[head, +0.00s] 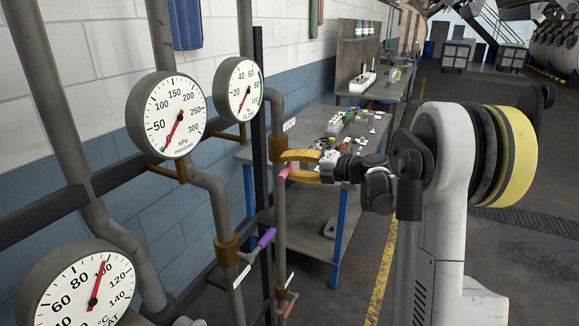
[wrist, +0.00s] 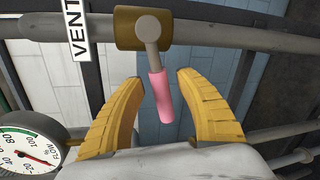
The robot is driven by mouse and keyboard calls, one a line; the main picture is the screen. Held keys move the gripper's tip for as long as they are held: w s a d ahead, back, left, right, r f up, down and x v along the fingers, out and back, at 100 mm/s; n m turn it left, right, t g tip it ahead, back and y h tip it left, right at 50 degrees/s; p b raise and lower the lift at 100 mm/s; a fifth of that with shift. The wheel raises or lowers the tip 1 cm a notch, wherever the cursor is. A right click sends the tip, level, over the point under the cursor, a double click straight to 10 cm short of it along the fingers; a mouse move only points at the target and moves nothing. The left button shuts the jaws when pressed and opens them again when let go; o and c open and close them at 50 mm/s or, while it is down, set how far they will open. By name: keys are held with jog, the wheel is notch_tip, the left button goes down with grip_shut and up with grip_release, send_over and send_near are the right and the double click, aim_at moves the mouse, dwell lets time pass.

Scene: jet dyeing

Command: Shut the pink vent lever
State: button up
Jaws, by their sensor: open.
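The pink vent lever (wrist: 160,95) hangs from a brass valve body (wrist: 142,28) in the wrist view, by a grey hub and stem. It points roughly across the grey pipe (wrist: 220,38), tilted slightly. In the head view the pink grip (head: 286,171) shows at the upright pipe, partly hidden by my fingers. My gripper (wrist: 158,78) is open, its yellow fingers on either side of the pink grip, with visible gaps in the wrist view. In the head view my gripper (head: 287,166) reaches in from the right. A VENT label (wrist: 78,32) is beside the valve.
A purple-handled lever (head: 265,238) is lower on the left. Pressure (head: 172,115) and flow (head: 239,90) gauges stand left of the valve. A workbench (head: 318,120) with small items is behind my gripper. Open floor (head: 450,110) lies to the right.

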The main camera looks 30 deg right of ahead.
jog(key=v, duration=1.1)
jog(key=shift+s+d, duration=0.25)
jog(key=shift+s, duration=0.05)
jog(key=shift+c, duration=0.5)
